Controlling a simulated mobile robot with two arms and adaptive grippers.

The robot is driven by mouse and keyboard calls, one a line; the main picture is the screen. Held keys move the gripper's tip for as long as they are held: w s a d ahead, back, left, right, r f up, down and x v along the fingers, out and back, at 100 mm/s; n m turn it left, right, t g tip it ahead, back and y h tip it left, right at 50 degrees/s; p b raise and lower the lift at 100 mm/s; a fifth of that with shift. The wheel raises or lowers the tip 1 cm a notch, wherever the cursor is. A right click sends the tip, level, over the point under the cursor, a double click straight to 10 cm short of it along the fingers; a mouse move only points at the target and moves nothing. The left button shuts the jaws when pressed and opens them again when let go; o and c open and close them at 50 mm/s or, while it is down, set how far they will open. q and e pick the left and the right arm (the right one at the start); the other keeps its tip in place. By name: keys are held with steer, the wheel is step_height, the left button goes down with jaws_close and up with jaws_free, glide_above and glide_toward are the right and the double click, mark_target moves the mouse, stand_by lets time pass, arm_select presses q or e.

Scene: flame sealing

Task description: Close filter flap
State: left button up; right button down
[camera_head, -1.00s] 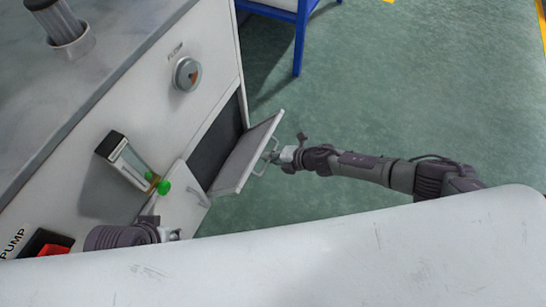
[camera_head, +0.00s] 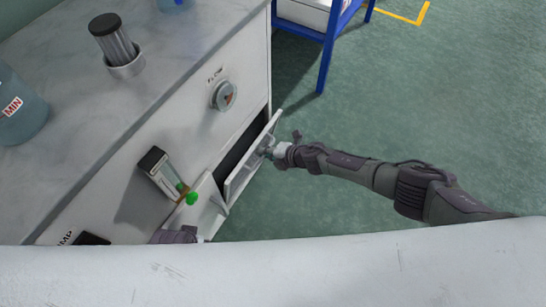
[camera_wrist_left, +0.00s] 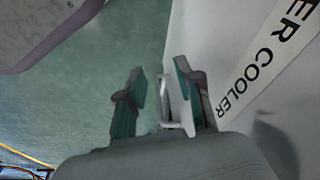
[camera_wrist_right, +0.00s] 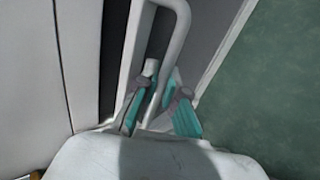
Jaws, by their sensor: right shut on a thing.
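The filter flap (camera_head: 245,171) is a pale panel on the side of the white cabinet, standing partly open beside a dark opening (camera_head: 233,155). My right gripper (camera_head: 270,151) is at the flap's outer face. In the right wrist view, my right gripper (camera_wrist_right: 158,108) is shut on the flap's pale bar handle (camera_wrist_right: 176,32). In the left wrist view, my left gripper (camera_wrist_left: 160,90) has its fingers apart, with a white handle (camera_wrist_left: 173,103) between them, nearer the right finger. In the head view the left gripper is mostly hidden.
A gauge with a green knob (camera_head: 193,198) and a round dial (camera_head: 223,95) stick out from the cabinet front. A white panel (camera_head: 205,208) stands out just left of the flap. A blue-framed stand (camera_head: 328,50) is behind. Green floor is free at right.

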steer(key=w+a, duration=0.1)
steer(key=w+a+r, duration=0.1)
steer(key=a, duration=0.1)
steer(key=w+a, duration=0.1)
steer(key=shift+a+r, duration=0.2)
steer(key=shift+r, duration=0.05)
steer(key=shift+w+a, duration=0.3)
steer(key=shift+a, duration=0.1)
arm_select(q)
steer(key=shift+w+a+f, duration=0.15)
steer(key=shift+a+f, duration=0.25)
arm_select(e)
steer(key=shift+r, duration=0.15)
steer(key=shift+w+a, duration=0.1)
steer(key=c, duration=1.3)
jaws_free()
steer(key=shift+a, duration=0.1)
arm_select(q)
steer(key=shift+w, duration=0.1)
arm_select(e)
steer(key=shift+o, duration=0.2)
steer(key=shift+v, duration=4)
